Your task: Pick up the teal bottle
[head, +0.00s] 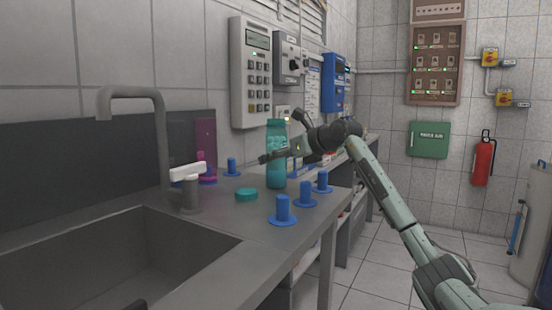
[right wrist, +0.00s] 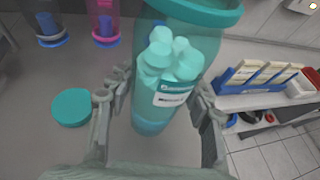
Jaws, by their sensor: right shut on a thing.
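The teal bottle (head: 275,174) is upright at the counter's right part, see-through, with paler teal pieces inside and a white label. In the right wrist view the teal bottle (right wrist: 172,92) stands between the two fingers of my right gripper (right wrist: 163,100), which is shut on it. In the head view my right gripper (head: 276,155) reaches across the bottle from the right and hides part of its middle. The bottle's base is at or close to the counter; I cannot tell if they touch. My left gripper is in neither view.
A teal disc-shaped lid (head: 246,194) lies left of the bottle. Several blue posts (head: 283,211) stand around on the counter (head: 262,230). A see-through pink bottle (head: 206,146) stands behind the tap handle. A sink (head: 110,255) with a tall faucet (head: 161,130) fills the left.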

